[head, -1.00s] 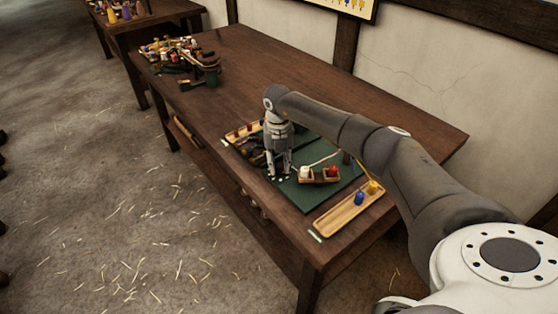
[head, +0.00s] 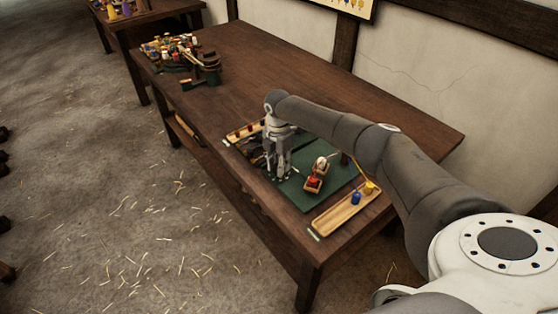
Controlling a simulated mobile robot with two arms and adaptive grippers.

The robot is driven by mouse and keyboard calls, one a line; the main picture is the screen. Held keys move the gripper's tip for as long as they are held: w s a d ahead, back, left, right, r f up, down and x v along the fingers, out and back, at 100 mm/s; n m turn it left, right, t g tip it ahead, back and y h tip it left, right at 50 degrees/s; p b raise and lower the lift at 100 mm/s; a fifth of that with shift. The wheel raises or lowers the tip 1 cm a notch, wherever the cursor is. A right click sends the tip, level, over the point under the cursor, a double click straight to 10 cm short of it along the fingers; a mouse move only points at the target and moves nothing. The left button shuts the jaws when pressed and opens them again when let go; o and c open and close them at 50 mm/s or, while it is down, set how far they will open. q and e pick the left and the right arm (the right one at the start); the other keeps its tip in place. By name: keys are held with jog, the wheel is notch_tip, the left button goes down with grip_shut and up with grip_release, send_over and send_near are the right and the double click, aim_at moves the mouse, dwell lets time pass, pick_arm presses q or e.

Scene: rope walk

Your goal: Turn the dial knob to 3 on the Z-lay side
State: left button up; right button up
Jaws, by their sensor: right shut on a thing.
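My right gripper (head: 277,177) points straight down at the near-left part of the green mat (head: 315,203). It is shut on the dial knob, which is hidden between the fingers. Small white marks show around the fingertips; I cannot read any number or the pointer. A small wooden double holder on the mat, right of the gripper, carries a white piece (head: 321,163) and a red piece (head: 313,182). It lies slanted, with the white piece farther back. My left gripper is not in view.
A long wooden tray (head: 338,218) with a blue piece (head: 356,198) and a yellow piece (head: 369,187) lies at the mat's right edge. Another wooden tray (head: 240,134) lies behind the gripper.

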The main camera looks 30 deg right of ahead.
jog(key=shift+r+m+p, duration=0.15)
jog(key=shift+m+p, duration=0.25)
jog(key=shift+m, duration=0.5)
jog(key=o, duration=1)
jog(key=shift+o, duration=0.2)
notch_tip(320, 180, up, 12)
jog(key=shift+w, duration=0.1)
